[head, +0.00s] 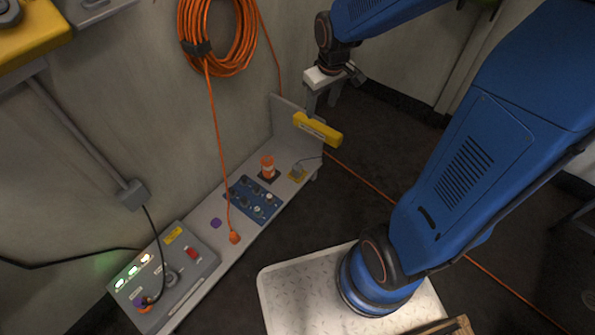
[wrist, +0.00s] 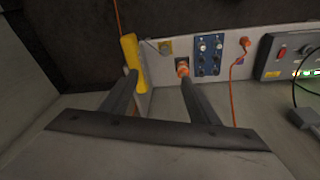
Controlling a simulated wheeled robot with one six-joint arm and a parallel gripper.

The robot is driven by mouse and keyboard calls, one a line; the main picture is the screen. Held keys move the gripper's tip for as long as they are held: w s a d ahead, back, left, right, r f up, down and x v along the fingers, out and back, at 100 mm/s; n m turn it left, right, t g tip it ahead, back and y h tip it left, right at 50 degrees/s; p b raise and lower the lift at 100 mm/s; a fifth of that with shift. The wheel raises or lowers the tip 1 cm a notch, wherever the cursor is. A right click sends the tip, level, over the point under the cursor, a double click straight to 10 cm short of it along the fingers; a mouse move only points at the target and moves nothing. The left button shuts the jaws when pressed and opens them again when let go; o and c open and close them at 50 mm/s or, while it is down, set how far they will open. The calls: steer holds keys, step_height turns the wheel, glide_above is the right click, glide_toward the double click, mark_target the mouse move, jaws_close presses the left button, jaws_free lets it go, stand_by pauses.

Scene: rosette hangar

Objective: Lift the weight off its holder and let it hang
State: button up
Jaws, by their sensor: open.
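My gripper (head: 322,104) is open and empty, with its two fingers pointing down above the far end of the shelf. In the wrist view the gap between the fingertips (wrist: 158,77) is clear. A small grey piece (head: 297,171) with a thin dark cord sits on a yellow pad; it may be the weight, but its shape is too small to tell. It also shows in the wrist view (wrist: 165,47), beyond the gap. A yellow labelled bar (head: 317,130) lies close below the fingers. In the wrist view the left fingertip overlaps this bar (wrist: 129,50); I cannot tell whether they touch.
An orange and white cylinder (head: 267,167) stands on a dark square beside the pad. A blue knob panel (head: 255,199), an orange cable plug (head: 235,237) and a grey control box (head: 163,277) follow along the shelf. An orange cable coil (head: 218,35) hangs on the wall.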

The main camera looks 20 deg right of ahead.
steer(key=w+a+f+n+g, duration=0.1)
steer(key=w+a+f+n, duration=0.1)
steer(key=w+f, duration=0.7)
steer(key=n+g, duration=0.1)
glide_above(297, 166)
step_height(297, 166, down, 17)
step_height(297, 166, down, 19)
steer(key=shift+r, duration=0.1)
jaws_close()
